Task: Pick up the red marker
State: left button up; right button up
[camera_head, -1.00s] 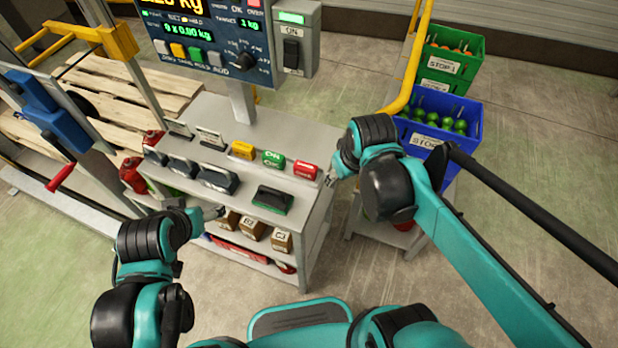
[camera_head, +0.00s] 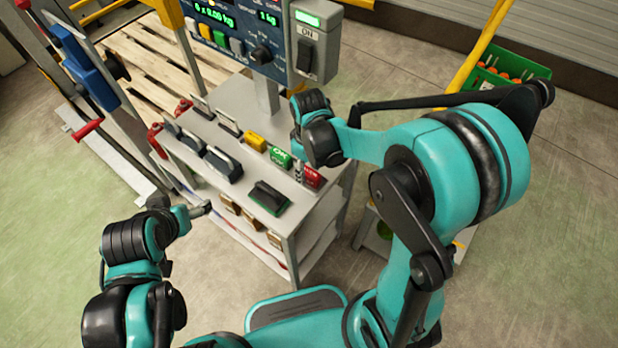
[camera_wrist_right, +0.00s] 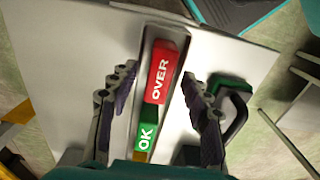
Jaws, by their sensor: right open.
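The red marker (camera_head: 313,178), a small block lettered OVER, sits at the right end of a row of markers on the grey table (camera_head: 325,205). It also shows in the right wrist view (camera_wrist_right: 160,72), in a narrow dark-edged holder. My right gripper (camera_head: 299,174) is above this end of the row and partly hides the marker. In the right wrist view the open fingers (camera_wrist_right: 159,78) stand on either side of the red marker, with gaps on both sides. My left gripper (camera_head: 203,210) is by the table's front left edge; its jaws are too small to read.
A green OK marker (camera_head: 279,157) sits directly beside the red one, then a yellow marker (camera_head: 255,141). The scale display (camera_head: 235,30) stands behind. A green crate (camera_head: 510,68) is at the back right.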

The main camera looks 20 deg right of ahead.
jog(key=shift+f, duration=0.65)
grip_shut()
jog(key=shift+r, duration=0.15)
